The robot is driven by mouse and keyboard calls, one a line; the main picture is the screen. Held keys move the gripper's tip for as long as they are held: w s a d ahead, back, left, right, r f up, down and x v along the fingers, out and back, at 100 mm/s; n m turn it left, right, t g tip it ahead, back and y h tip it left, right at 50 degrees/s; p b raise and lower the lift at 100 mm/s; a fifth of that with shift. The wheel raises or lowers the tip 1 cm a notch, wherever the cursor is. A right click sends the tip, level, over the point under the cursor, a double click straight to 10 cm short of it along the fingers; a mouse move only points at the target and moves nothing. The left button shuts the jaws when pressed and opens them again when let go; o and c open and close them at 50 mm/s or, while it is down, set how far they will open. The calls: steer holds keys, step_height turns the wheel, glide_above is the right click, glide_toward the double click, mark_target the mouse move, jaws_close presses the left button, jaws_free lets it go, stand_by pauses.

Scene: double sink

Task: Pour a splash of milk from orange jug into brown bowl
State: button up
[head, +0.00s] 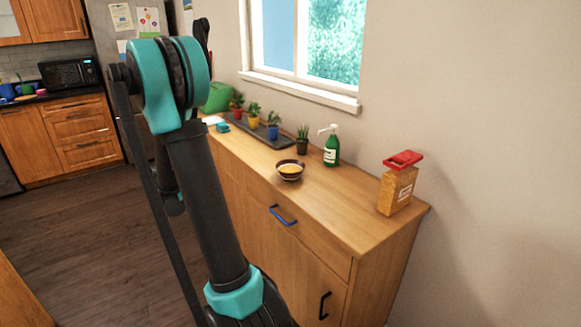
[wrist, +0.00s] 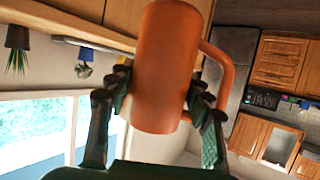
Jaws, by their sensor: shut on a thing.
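The orange jug (wrist: 166,45) fills the middle of the wrist view, with its orange handle to the right. My gripper (wrist: 160,85) is shut on the jug's body, a finger on each side. The wrist picture is upside down, and I cannot see into the jug or see any milk. In the head view, my raised arm hides the gripper and jug.
Behind the bowl stand a green pump bottle (head: 332,148) and a small dark-potted plant (head: 302,141). A dark tray (head: 265,136) holds several potted plants to the left. A box (head: 396,190) with a red top stands at the right end. The cabinet top (head: 335,205) between bowl and box is clear.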

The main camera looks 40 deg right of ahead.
steer(key=s+d+r+m+g+h, duration=0.1)
steer(key=s+d+m, duration=0.3)
steer(key=d, duration=0.6)
steer(key=s+d+r+m+g+h, duration=0.1)
steer(key=s+d+m+g, duration=0.3)
steer(key=d, duration=0.6)
steer(key=s+d+r+m+g+h, duration=0.1)
steer(key=s+d+r+m+g, duration=0.1)
steer(key=s+d+m, duration=0.4)
steer(key=shift+d+r+g+h, duration=0.3)
steer(key=shift+d+r+g, duration=0.15)
steer(key=shift+d, duration=2.15)
steer(key=shift+f, duration=0.35)
steer(key=shift+m, duration=0.3)
steer(key=shift+f+m+t, duration=0.45)
steer(key=shift+m+t, duration=0.45)
steer(key=shift+t, duration=0.15)
steer(key=shift+m+t, duration=0.3)
steer(key=shift+m, duration=0.1)
